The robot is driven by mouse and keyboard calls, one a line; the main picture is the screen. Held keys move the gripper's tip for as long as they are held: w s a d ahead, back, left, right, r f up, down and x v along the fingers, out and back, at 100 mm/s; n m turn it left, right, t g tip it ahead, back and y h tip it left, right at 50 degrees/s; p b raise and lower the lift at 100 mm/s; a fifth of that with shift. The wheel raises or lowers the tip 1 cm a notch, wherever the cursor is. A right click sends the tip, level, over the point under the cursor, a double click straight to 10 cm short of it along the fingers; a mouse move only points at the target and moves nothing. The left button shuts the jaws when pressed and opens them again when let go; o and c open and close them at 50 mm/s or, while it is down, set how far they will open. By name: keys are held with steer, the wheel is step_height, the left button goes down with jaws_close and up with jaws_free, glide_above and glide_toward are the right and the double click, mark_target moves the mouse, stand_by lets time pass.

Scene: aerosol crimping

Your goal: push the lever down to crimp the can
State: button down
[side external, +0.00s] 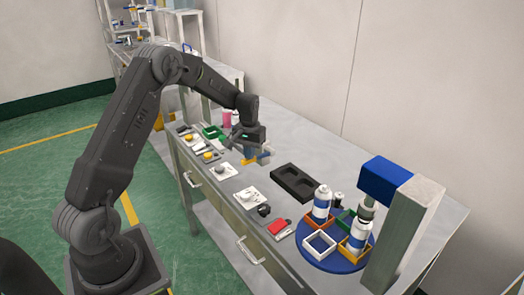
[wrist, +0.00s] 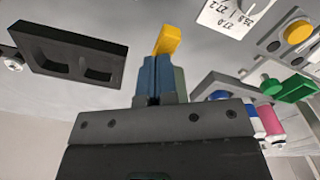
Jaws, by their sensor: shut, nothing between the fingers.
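The crimping stand, a pale post (side external: 408,225) with a blue head (side external: 384,180), stands at the right end of the bench. A white can (side external: 357,236) stands upright below the head in an orange square holder on the blue round turntable (side external: 325,262). I cannot make out a lever for certain. My gripper (side external: 250,157) is over the middle of the bench, well left of the stand. In the wrist view its blue fingers (wrist: 158,78) are together. A yellow piece (wrist: 167,40) shows just beyond their tips; I cannot tell what it belongs to.
Another white can (side external: 321,204) and empty square frames share the turntable. A black tray with two recesses (side external: 293,183) lies between gripper and turntable. Control panels with buttons line the front edge. A green holder (wrist: 297,88) and pink can (wrist: 271,121) show in the wrist view.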

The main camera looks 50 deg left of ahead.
step_height(320, 180, up, 13)
steer(key=shift+f, duration=0.15)
stand_by(1.2)
steer(key=s+d+r+m+t, duration=0.3)
steer(key=s+d+r, duration=0.7)
steer(key=d, duration=0.4)
steer(key=s+d+f+m+t, duration=0.1)
steer(key=s+d, duration=0.3)
steer(key=s, duration=0.4)
steer(key=s+d+f+m+t, duration=0.1)
steer(key=s+d+m, duration=0.1)
steer(key=s+d, duration=0.3)
steer(key=s, duration=0.4)
steer(key=shift+d+t, duration=0.2)
steer(key=shift+t, duration=0.1)
